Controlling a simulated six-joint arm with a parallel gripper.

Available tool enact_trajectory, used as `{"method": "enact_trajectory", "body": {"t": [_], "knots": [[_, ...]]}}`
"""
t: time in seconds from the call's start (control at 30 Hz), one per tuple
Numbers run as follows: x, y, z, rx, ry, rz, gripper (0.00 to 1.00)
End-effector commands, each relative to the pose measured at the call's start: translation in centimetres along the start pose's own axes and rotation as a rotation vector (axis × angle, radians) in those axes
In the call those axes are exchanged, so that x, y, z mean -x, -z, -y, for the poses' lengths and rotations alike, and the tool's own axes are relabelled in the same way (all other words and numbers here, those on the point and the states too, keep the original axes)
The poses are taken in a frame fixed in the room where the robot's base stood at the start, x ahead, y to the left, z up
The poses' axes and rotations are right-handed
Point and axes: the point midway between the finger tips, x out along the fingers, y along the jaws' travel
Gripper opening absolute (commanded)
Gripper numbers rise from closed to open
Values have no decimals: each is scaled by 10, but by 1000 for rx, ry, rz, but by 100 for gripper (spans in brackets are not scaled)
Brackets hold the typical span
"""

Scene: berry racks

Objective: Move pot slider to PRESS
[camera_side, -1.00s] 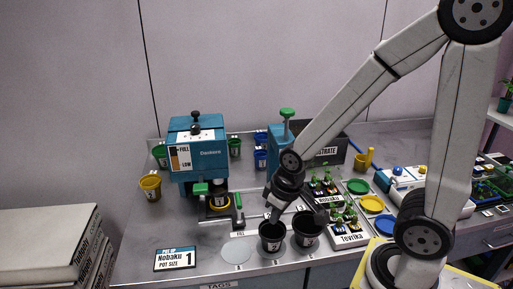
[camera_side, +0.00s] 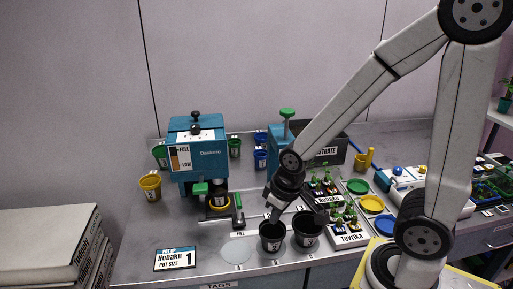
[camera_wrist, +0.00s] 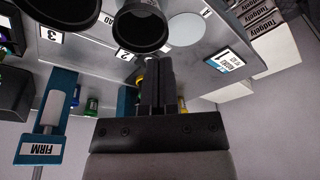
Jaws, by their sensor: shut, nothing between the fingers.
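In the side view a small green-topped upright handle (camera_side: 238,203), which looks like the pot slider's handle, stands on the rail just in front of the blue dispenser (camera_side: 198,150). The slider's far end is hidden behind my arm.
Another black pot (camera_side: 307,232) stands to the right, close to my gripper. Seedling trays (camera_side: 348,237) lie beyond it. A grey disc (camera_side: 237,250) and the Nobaku card (camera_side: 176,258) lie near the front edge.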

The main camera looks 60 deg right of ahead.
Motion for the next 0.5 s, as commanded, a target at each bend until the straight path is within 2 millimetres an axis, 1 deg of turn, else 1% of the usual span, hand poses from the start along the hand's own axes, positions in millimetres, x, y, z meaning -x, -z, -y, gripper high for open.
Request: {"method": "enact_trajectory", "body": {"t": [0.03, 0.07, 0.1, 0.17, 0.2, 0.23, 0.27, 0.37, 0.5], "knots": [[0, 0, 0, 0, 0, 0, 0], [0, 0, 0, 0, 0, 0, 10], [0, 0, 0, 0, 0, 0, 22], [0, 2, 0, -2, 0, 1, 41], [0, 3, 0, -5, 0, 3, 54], [0, 5, -1, -8, -1, 5, 64], [0, 7, -1, -12, -1, 7, 68], [-2, 16, -3, -30, -2, 23, 68], [-4, 39, -7, -75, -6, 56, 68]]}}
